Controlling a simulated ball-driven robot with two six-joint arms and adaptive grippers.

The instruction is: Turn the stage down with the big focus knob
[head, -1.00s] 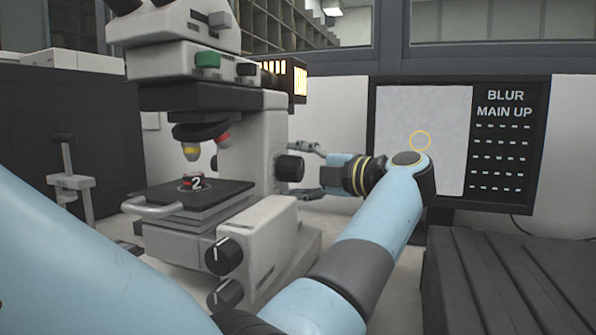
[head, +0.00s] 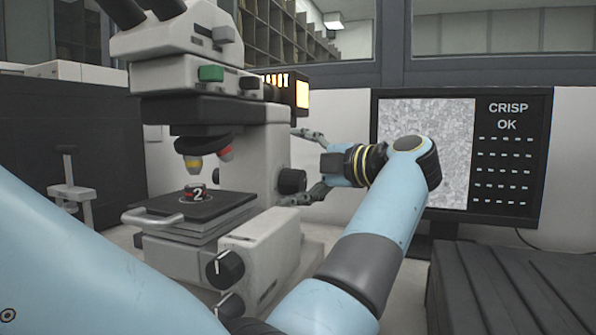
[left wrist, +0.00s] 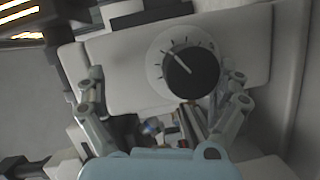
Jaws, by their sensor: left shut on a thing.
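The microscope (head: 271,150) stands at the middle left. Its black focus knob (head: 291,181) is on the right side of the body. My left gripper (head: 305,165) is beside that knob, one finger above and one below, shut on it. In the left wrist view the dark knob (left wrist: 190,72), its white pointer toward the upper left, shows between the fingers over a ticked white disc; the contact itself is hard to see. The stage (head: 232,207) carries a sample marked 2 (head: 197,195) under the objectives (head: 195,163). My right gripper is out of view.
The monitor (head: 508,160) at the right reads CRISP OK beside a sharp grainy picture. Two pointer knobs (head: 226,268) are on the microscope's front base. A dark ribbed case (head: 505,290) stands at the lower right. A small grey stand (head: 72,190) is at the left.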

